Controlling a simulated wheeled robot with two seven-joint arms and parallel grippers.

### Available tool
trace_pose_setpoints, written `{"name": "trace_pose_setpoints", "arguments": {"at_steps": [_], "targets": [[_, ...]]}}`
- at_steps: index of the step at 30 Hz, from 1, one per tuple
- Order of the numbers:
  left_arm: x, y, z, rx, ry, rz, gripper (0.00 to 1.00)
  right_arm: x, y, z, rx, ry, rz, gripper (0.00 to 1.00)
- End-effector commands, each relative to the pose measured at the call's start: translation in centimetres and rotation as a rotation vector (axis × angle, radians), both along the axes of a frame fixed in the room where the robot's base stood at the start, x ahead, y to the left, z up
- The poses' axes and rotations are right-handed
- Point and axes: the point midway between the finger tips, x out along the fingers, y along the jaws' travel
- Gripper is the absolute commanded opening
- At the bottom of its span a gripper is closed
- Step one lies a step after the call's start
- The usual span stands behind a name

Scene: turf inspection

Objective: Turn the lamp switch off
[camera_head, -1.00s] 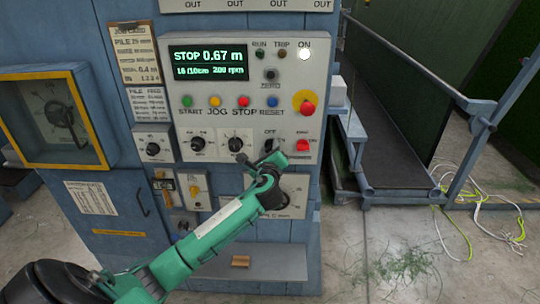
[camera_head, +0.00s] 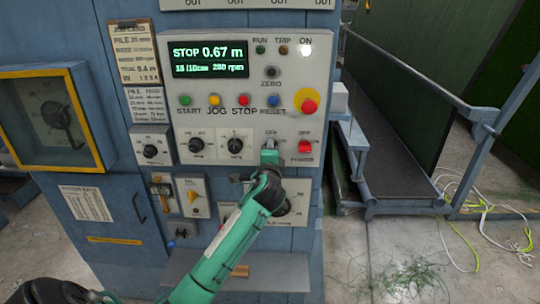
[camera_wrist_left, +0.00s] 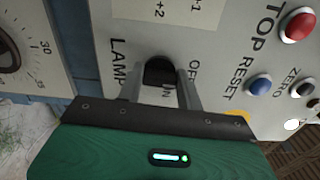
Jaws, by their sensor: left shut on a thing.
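The lamp switch, a black knob (camera_wrist_left: 160,72), sits on the grey control panel (camera_head: 285,100), beside the labels LAMP and OFF. An ON label is partly covered below it in the left wrist view. My left gripper (camera_wrist_left: 168,80) is shut on the knob, one finger on each side. In the head view my left gripper (camera_head: 269,157) reaches up to the panel under the OFF label and mostly hides the knob. I cannot tell exactly which way the knob points. My right gripper is not in view.
A red power switch (camera_head: 304,147) is close on the right, with a red stop knob (camera_head: 308,106) above it. Several coloured buttons line the panel above. Dials (camera_head: 235,145) are on the left. A metal rail (camera_head: 420,70) stands at the right.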

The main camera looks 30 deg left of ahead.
Motion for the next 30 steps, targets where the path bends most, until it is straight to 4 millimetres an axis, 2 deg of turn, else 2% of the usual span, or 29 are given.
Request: {"name": "trace_pose_setpoints", "arguments": {"at_steps": [21, 22, 24, 25, 30], "targets": [[-0.02, -0.03, -0.21, -0.066, -0.036, 0.000, 0.14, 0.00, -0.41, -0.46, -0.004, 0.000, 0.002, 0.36], [-0.02, -0.03, -0.21, -0.066, -0.036, 0.000, 0.40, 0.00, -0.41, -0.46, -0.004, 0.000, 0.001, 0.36], [-0.02, -0.03, -0.20, -0.066, -0.037, 0.000, 0.54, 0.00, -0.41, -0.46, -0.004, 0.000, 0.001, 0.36], [-0.02, -0.03, -0.18, -0.065, -0.036, 0.000, 0.58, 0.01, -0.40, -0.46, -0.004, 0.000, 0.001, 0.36], [-0.01, -0.02, -0.12, -0.064, -0.037, 0.000, 0.58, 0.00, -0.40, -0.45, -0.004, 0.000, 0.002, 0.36]]}}
